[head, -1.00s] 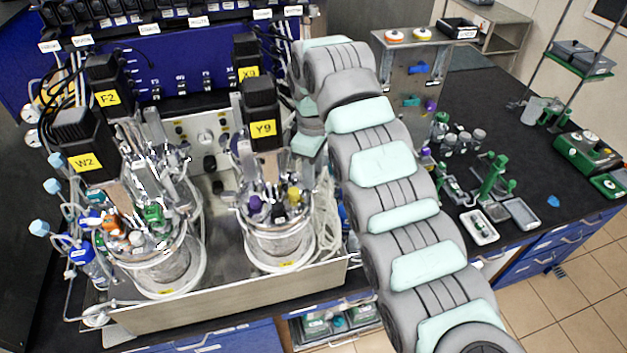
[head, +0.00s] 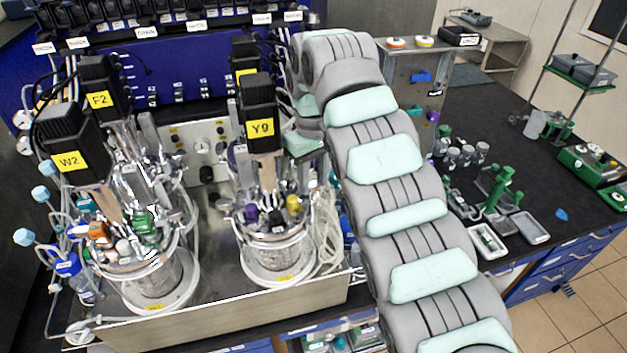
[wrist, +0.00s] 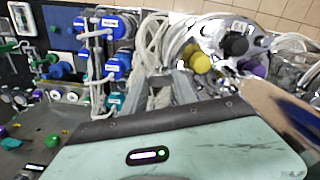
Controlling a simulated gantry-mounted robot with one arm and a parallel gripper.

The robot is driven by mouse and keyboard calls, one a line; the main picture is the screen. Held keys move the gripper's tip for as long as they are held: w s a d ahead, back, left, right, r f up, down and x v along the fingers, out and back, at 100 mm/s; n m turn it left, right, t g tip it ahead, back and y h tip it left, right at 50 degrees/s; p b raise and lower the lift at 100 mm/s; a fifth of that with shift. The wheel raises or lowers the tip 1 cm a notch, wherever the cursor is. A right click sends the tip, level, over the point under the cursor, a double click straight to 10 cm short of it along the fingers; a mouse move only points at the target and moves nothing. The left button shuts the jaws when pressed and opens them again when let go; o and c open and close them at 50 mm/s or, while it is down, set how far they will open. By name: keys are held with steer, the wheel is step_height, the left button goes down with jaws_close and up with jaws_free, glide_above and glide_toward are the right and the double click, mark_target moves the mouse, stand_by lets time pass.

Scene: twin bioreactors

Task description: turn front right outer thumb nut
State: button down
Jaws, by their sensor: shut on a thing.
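My gripper (wrist: 172,88) is in the wrist view, its two grey fingers reaching toward the metal fittings on the rim of the front right vessel. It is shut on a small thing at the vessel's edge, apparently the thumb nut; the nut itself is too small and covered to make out. The front right vessel (head: 277,258), under the motor marked Y9 (head: 262,128), stands upright in the head view. Its top carries yellow (wrist: 201,62), black (wrist: 236,45) and purple (wrist: 254,68) caps. In the head view my arm and the vessel's fittings hide the fingertips.
Coiled clear tubing (head: 325,235) hangs right of the vessel, close to my gripper. A second vessel (head: 155,275) stands to the left in the same metal tray (head: 240,318). Blue-capped tube fittings (wrist: 118,66) lie left of my fingers. Green-and-grey labware (head: 498,185) stands on the right bench.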

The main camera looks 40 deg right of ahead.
mark_target(313, 184)
stand_by(0.3)
steer(key=c, duration=1)
jaws_free()
steer(key=shift+o, duration=0.2)
step_height(313, 184, up, 11)
steer(key=p, duration=0.9)
